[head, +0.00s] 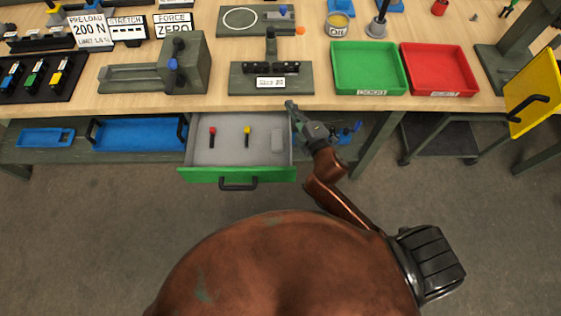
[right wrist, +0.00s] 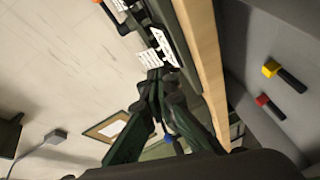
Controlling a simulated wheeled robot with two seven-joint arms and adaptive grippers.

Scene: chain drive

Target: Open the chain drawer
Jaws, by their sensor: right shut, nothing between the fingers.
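The chain drawer (head: 190,174), with a green front and grey inside, stands pulled out from under the workbench in the head view. Its black handle (head: 238,184) is on the front, with no gripper on it. A red-topped piece (head: 212,136), a yellow-topped piece (head: 247,136) and a pale grey block (head: 277,141) lie inside. My right gripper (head: 291,106) is shut and empty at the bench's front edge, above the drawer's right side. In the right wrist view its fingers (right wrist: 155,75) are together, and the drawer interior (right wrist: 250,70) shows at right. My left gripper is not in view.
The wooden bench top (head: 220,104) carries a green tray (head: 338,88), a red tray (head: 408,82) and dark fixtures. Blue bins (head: 135,136) sit on the lower shelf to the left. A dark cart (head: 440,135) stands at right. Floor in front of the drawer is open.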

